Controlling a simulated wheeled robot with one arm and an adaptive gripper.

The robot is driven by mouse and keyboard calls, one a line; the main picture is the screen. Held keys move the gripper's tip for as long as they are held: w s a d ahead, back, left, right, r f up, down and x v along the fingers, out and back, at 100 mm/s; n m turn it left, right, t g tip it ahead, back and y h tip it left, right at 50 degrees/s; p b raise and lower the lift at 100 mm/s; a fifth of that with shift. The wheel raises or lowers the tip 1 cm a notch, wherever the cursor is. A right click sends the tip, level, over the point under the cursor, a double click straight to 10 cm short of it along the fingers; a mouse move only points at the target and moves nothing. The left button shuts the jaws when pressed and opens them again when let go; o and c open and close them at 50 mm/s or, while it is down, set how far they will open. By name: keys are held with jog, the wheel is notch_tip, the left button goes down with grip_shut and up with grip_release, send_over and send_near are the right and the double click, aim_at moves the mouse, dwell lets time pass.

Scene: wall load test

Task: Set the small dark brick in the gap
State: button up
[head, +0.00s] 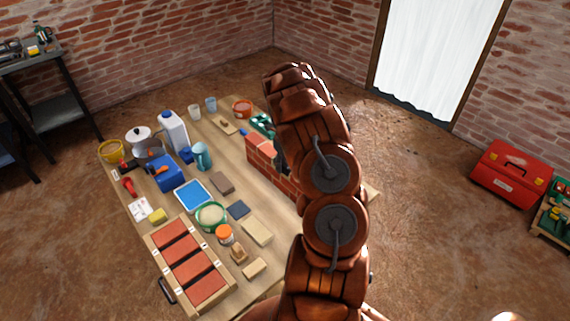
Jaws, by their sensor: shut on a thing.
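A small red brick wall (262,168) stands on the right part of the wooden table (205,136). My arm covers much of it, and I cannot make out the gap. My gripper is hidden behind my arm, so neither its jaws nor anything in them shows. A small dark patch beside the arm, just above the wall, is too covered to name. A flat brown block (222,183) and a smaller dark grey-blue block (238,209) lie on the table left of the wall. I cannot tell whether either is the small dark brick.
A wooden crate (208,298) of red bricks sits at the near left. A blue tray (193,195), green bowl (199,222), orange-lidded jar (224,234), white jug (174,134) and pale blocks (257,231) crowd the table. A red toolbox (512,173) stands on the floor, right.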

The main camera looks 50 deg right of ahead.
dwell(0.5)
jog(key=o, duration=1.3)
jog(key=shift+f, duration=0.1)
jog(key=o, duration=0.3)
jog(key=shift+o, duration=0.2)
jog(key=shift+r+b, duration=0.35)
jog(key=shift+r, duration=3.65)
